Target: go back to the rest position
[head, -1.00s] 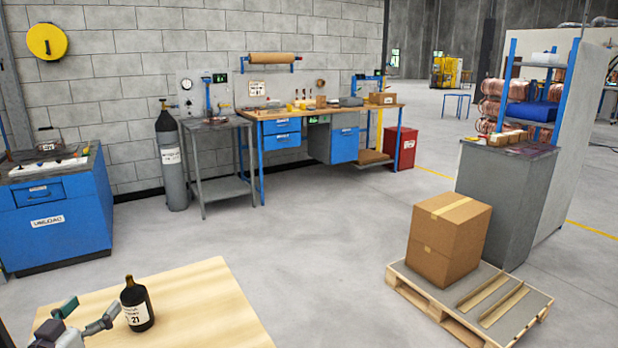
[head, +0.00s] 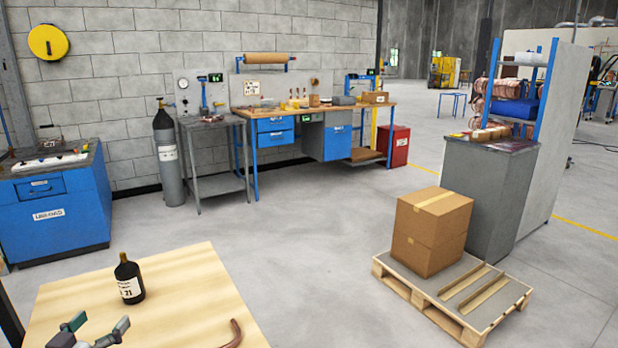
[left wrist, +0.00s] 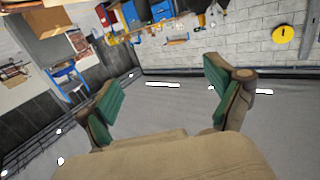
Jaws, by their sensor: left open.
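My left gripper (head: 97,332) shows at the bottom left of the head view, over the near part of the wooden table. Its fingers are apart and nothing is between them. A bent copper tube (head: 234,334) lies partly in view at the table's right front. My right gripper is not in view.
The wooden table (head: 185,285) has bare room in its middle. A pallet (head: 400,285) with cardboard boxes (head: 431,231) stands on the floor to the right. A blue cabinet (head: 55,215) is at the left, a workbench (head: 320,117) at the back wall.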

